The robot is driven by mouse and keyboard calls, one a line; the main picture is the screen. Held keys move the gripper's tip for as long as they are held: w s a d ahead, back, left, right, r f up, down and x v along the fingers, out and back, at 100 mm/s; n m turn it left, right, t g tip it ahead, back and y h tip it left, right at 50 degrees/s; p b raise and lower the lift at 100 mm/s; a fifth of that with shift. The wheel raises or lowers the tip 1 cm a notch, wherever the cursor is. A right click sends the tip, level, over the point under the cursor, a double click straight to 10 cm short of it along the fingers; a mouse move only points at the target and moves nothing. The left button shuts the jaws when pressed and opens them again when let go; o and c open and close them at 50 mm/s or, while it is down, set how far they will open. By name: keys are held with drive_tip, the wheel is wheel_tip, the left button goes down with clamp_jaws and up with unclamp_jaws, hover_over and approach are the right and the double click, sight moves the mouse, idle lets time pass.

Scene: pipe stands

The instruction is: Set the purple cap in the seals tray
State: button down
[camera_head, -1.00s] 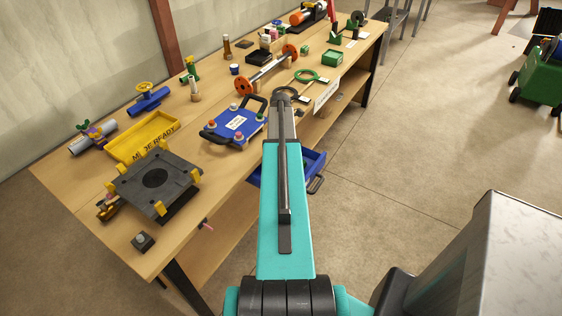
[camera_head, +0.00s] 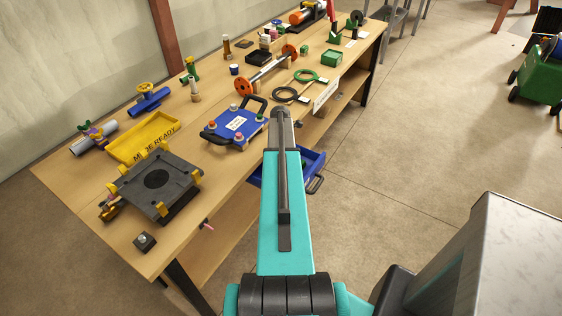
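I cannot make out a separate purple cap. No tray can be read as the seals tray. A yellow tray (camera_head: 173,136) marked "MADE READY", partly covered, stands near that fitting, and small black (camera_head: 258,59) and green (camera_head: 332,58) trays stand farther back. My teal arm reaches forward beside the table's front edge. My gripper is not visible beyond the arm's far end.
The wooden table (camera_head: 75,195) holds a dark fixture plate with yellow clamps (camera_head: 182,180), a blue handled plate (camera_head: 219,130), an orange-ended spool (camera_head: 267,75) and rings (camera_head: 284,94).

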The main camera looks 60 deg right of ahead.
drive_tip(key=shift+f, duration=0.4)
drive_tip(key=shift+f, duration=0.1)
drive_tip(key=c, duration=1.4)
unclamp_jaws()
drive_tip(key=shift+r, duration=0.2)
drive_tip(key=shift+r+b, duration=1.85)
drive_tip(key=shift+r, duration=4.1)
